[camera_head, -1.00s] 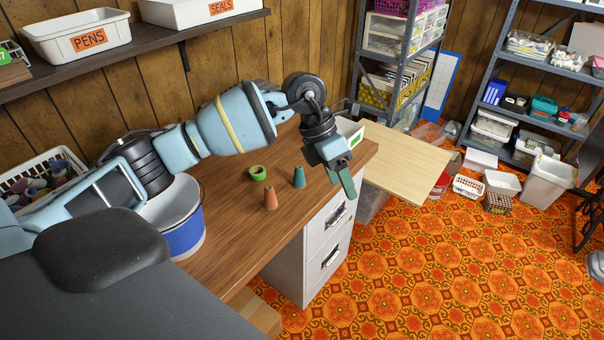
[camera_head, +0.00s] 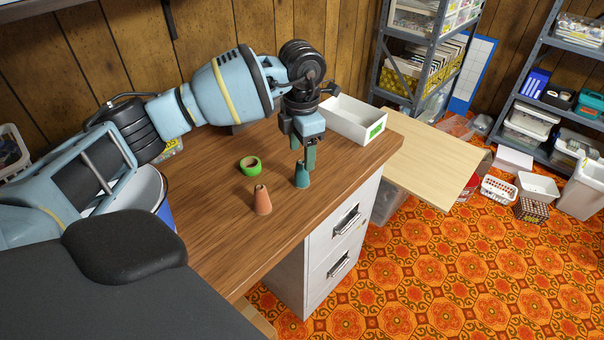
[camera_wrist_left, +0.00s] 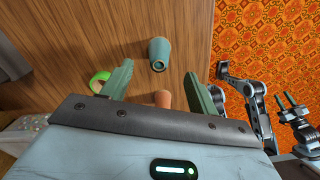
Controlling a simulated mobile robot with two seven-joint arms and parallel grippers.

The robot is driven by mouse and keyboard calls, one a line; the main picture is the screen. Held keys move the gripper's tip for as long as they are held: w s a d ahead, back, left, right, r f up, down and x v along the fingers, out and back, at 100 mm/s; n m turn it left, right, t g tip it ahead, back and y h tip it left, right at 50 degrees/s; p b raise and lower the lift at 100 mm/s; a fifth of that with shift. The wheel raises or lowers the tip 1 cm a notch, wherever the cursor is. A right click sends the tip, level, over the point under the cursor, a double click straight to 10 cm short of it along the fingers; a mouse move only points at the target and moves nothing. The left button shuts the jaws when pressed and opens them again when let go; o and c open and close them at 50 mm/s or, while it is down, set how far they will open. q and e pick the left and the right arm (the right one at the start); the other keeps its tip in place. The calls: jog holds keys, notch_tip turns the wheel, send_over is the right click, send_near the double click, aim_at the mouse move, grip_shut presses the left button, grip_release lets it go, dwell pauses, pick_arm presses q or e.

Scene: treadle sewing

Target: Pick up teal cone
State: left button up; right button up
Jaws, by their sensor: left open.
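The teal cone (camera_head: 302,177) stands upright on the wooden desk near its right edge. My left gripper (camera_head: 304,158) points down over it, with its green fingers overlapping the cone's top in the head view. In the left wrist view the teal cone (camera_wrist_left: 159,52) shows just beyond the fingertips, in line with the gap between them. The left gripper (camera_wrist_left: 158,69) is open and nothing is held in it. I cannot tell whether a finger touches the cone.
An orange cone (camera_head: 262,200) stands close by, in front and left of the teal cone. A green tape roll (camera_head: 250,166) lies behind it. A white box (camera_head: 352,121) sits at the desk's back right corner. The desk (camera_head: 205,215) is bare at the front left.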

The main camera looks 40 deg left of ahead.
aim_at(301, 168)
pick_arm(q)
jog(key=shift+w+f, duration=0.1)
jog(key=shift+f, duration=3.05)
jog(key=shift+a, duration=0.1)
jog(key=c, duration=1.1)
